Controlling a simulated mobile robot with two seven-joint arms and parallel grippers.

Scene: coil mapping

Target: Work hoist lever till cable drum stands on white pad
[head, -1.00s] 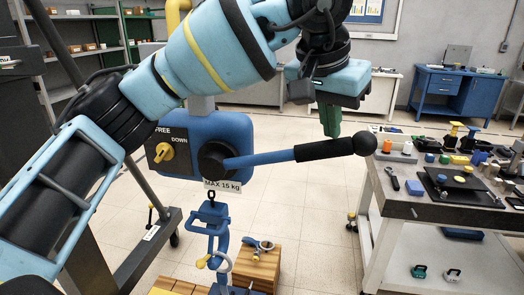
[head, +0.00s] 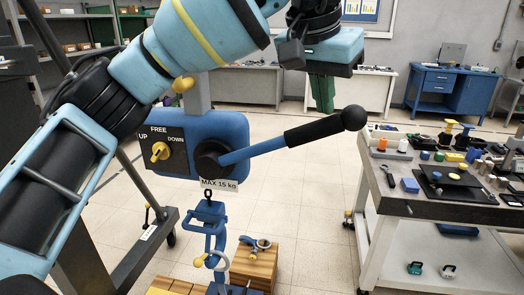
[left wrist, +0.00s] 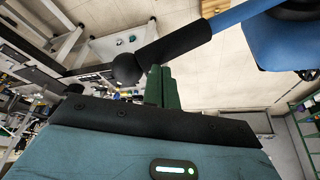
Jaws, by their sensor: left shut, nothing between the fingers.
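The blue hoist (head: 221,128) hangs at centre left. Its lever (head: 290,140) has a black grip and ball end and slants up to the right; its grip also shows in the left wrist view (left wrist: 178,42). A yellow selector knob (head: 160,152) sits among UP, FREE and DOWN; its exact setting is unclear. My left gripper (head: 324,108) has green fingers, shut and empty, pointing down just above the grip. In the left wrist view its fingertips (left wrist: 160,70) are close to the grip; contact is unclear. A blue hanging frame (head: 217,235) is below the hoist. I cannot identify drum or pad. My right gripper is out of view.
A wooden block (head: 252,268) with small items on it stands below the hoist. A cluttered workbench (head: 430,209) is at right. A blue desk (head: 450,95) and shelves (head: 85,55) are at the back. Floor between hoist and bench is clear.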

